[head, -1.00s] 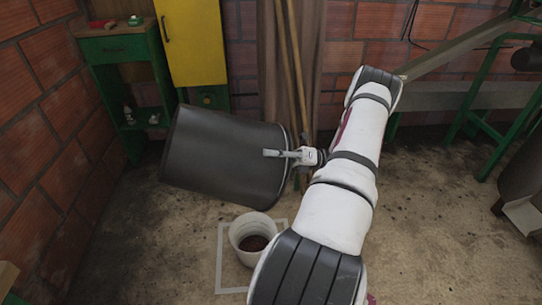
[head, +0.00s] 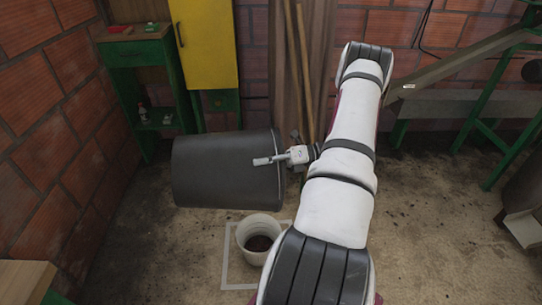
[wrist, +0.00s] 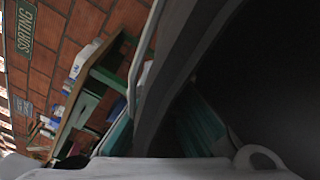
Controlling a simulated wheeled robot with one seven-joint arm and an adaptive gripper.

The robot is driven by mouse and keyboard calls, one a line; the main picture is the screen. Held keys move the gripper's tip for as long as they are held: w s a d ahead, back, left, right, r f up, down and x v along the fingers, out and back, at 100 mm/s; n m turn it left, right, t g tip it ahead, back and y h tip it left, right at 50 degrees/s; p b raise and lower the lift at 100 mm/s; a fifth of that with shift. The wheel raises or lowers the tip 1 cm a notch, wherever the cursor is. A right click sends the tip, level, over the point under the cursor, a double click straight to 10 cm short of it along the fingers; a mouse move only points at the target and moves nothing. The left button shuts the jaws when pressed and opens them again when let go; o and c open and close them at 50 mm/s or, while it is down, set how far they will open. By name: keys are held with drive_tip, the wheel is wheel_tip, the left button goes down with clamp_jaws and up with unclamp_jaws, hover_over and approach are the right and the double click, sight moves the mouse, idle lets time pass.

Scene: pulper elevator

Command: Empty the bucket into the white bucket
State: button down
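The large dark grey bucket (head: 222,175) lies on its side, about level, in the middle left of the head view. Its mouth end is at the right, by my gripper; the inside is hidden there. My gripper (head: 272,160) appears shut on its rim, with one light finger along the outer wall. In the wrist view the dark bucket (wrist: 265,75) fills the right side. The white bucket (head: 258,222) stands upright on the floor, below and slightly left of the grey bucket's mouth end. Dark brown matter (head: 258,243) lies in its bottom.
A pale square outline (head: 226,262) surrounds the white bucket on the floor. A green workbench (head: 135,55) and yellow cabinet (head: 205,45) stand behind. Wooden poles (head: 305,75) lean on the wall. A wooden tabletop (head: 25,280) is at lower left.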

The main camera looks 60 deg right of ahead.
sight(240, 163)
drive_tip(key=p, duration=0.1)
drive_tip(key=w+a+r+g+h+p, duration=0.1)
drive_tip(key=shift+w+a+r+p, duration=0.1)
drive_tip(key=shift+w+a+p, duration=0.1)
drive_tip(key=shift+a+p, duration=0.1)
drive_tip(key=g+h+p, duration=0.1)
drive_tip(key=w+a+g+h+p, duration=0.1)
drive_tip(key=shift+w+a+p, duration=0.3)
drive_tip(key=shift+p, duration=0.05)
drive_tip(key=g+h, duration=0.1)
drive_tip(key=w+a+f+g+h+p, duration=0.1)
drive_tip(key=w+g+h+p, duration=0.1)
drive_tip(key=shift+a+f+g+h, duration=0.25)
drive_tip(key=shift+a+g+h, duration=0.05)
drive_tip(key=shift+a+h, duration=0.1)
drive_tip(key=shift+w+a+f+g+h+p, duration=0.15)
drive_tip(key=shift+f+g+h+p, duration=0.3)
drive_tip(key=shift+g+h, duration=0.25)
wheel_tip(240, 163, down, 2)
drive_tip(key=g+h, duration=0.3)
drive_tip(key=shift+m+p, duration=0.3)
drive_tip(key=shift+p, duration=0.1)
drive_tip(key=shift+d+r+g+h, duration=0.2)
drive_tip(key=shift+g+h, duration=0.4)
drive_tip(key=shift+h, duration=0.2)
drive_tip(key=shift+s+d+r+g+h, duration=0.35)
drive_tip(key=shift+s+d+g+h, duration=0.15)
drive_tip(key=shift+g+h, duration=0.3)
drive_tip(key=shift+a, duration=0.1)
